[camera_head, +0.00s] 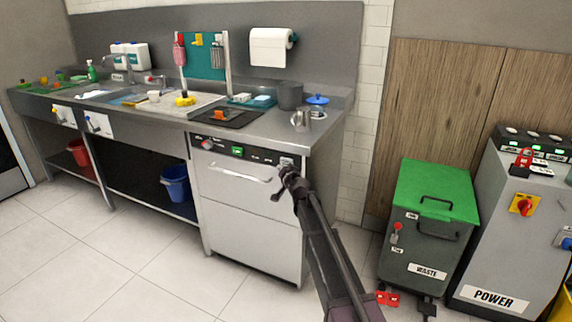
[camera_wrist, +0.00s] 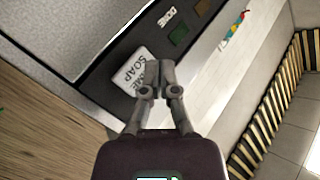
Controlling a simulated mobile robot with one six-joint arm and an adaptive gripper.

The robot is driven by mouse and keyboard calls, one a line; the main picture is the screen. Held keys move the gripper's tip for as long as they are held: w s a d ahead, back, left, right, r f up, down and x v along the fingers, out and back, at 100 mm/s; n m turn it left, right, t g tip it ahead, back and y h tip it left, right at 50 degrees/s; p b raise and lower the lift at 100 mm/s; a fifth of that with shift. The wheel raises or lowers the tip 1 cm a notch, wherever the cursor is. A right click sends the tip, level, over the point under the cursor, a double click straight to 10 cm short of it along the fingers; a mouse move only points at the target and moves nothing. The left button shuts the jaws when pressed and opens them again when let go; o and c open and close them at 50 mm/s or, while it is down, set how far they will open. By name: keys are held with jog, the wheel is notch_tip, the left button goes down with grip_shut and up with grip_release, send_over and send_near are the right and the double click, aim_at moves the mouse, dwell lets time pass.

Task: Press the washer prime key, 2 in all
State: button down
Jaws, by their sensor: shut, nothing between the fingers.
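The washer (camera_head: 235,212) is a grey steel unit under the right end of the counter, with a black control strip along its top front. A white key lettered "SOAP", with part of another word above it, sits on that strip in the wrist view (camera_wrist: 131,72); the same pale key (camera_head: 286,160) is at the strip's right end in the head view. My gripper (camera_head: 287,174) is shut and empty at that end of the strip. In the wrist view its fingertips (camera_wrist: 159,78) overlap the key's right edge; I cannot tell if they touch it.
The green-lidded waste bin (camera_head: 428,230) and a grey power cabinet (camera_head: 500,235) stand to the right. The floor in front is clear.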

aim_at(283, 162)
jog(key=shift+w+d, duration=0.3)
jog(key=shift+w, duration=0.55)
jog(key=shift+w, duration=0.2)
dwell(0.9)
jog(key=shift+w+d, duration=0.15)
jog(key=shift+w, duration=0.05)
jog(key=shift+w+d, duration=0.2)
jog(key=shift+w, duration=0.3)
dwell(1.2)
jog(key=shift+s, duration=0.15)
jog(key=shift+s+a, duration=0.35)
jog(key=shift+s, duration=0.4)
jog(key=shift+s, duration=0.1)
dwell(0.3)
jog(key=shift+s+a, duration=0.3)
jog(key=shift+s, duration=0.45)
jog(key=shift+s+a, duration=0.25)
jog(key=shift+s, duration=0.5)
jog(key=shift+s+a, duration=0.3)
jog(key=shift+s, duration=0.45)
